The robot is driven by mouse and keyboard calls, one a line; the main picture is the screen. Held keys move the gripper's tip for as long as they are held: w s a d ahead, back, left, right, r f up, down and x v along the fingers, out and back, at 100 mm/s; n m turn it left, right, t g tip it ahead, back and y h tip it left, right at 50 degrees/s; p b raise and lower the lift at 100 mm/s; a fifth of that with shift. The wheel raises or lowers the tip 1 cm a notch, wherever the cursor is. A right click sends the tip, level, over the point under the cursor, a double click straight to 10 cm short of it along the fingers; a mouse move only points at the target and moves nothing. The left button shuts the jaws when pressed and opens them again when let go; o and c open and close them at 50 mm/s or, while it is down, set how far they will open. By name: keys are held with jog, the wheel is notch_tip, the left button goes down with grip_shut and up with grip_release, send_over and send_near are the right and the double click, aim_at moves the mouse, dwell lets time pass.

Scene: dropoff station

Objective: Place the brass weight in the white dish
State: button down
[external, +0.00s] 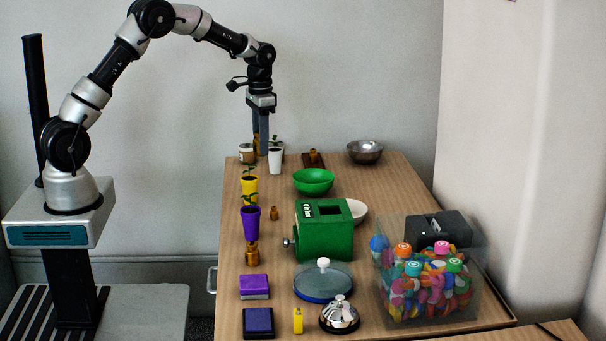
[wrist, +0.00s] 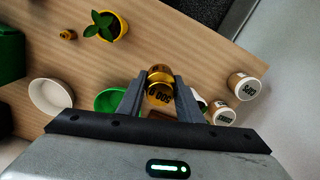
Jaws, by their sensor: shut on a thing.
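My gripper (external: 261,148) hangs pointing down above the far left part of the table. It is shut on a brass weight (wrist: 160,87) marked 500, seen between the fingers (wrist: 160,92) in the wrist view. In the external view the fingers mostly hide this weight. The white dish (external: 357,212) stands right of the gripper and nearer the camera, partly hidden behind the green box. The whole dish shows at the left in the wrist view (wrist: 50,97), apart from the gripper, and looks empty.
A green bowl (external: 314,182) and the green box (external: 324,242) stand near the dish. Potted plants (external: 249,188) line the left edge. Other brass pieces (external: 252,255) stand on the table. A metal bowl (external: 364,152) is at the back. A clear bin (external: 430,285) is front right.

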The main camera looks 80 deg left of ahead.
jog(key=w+d+r+p, duration=0.1)
jog(key=w+d+p, duration=0.2)
jog(key=w+d, duration=0.75)
jog(key=w+d+r+p, duration=0.1)
jog(key=w+d+p, duration=0.1)
jog(key=w+d, duration=0.8)
jog(key=s+f, duration=0.1)
jog(key=f, duration=0.2)
jog(key=s+d+f+b, duration=0.1)
jog(key=f, duration=0.2)
jog(key=d+f, duration=0.1)
jog(key=f, duration=0.2)
jog(key=shift+s+d, duration=0.25)
jog(key=shift+s, duration=0.15)
jog(key=shift+f, duration=0.1)
jog(key=shift+f+b, duration=0.45)
jog(key=shift+f, duration=0.05)
jog(key=shift+f, duration=0.1)
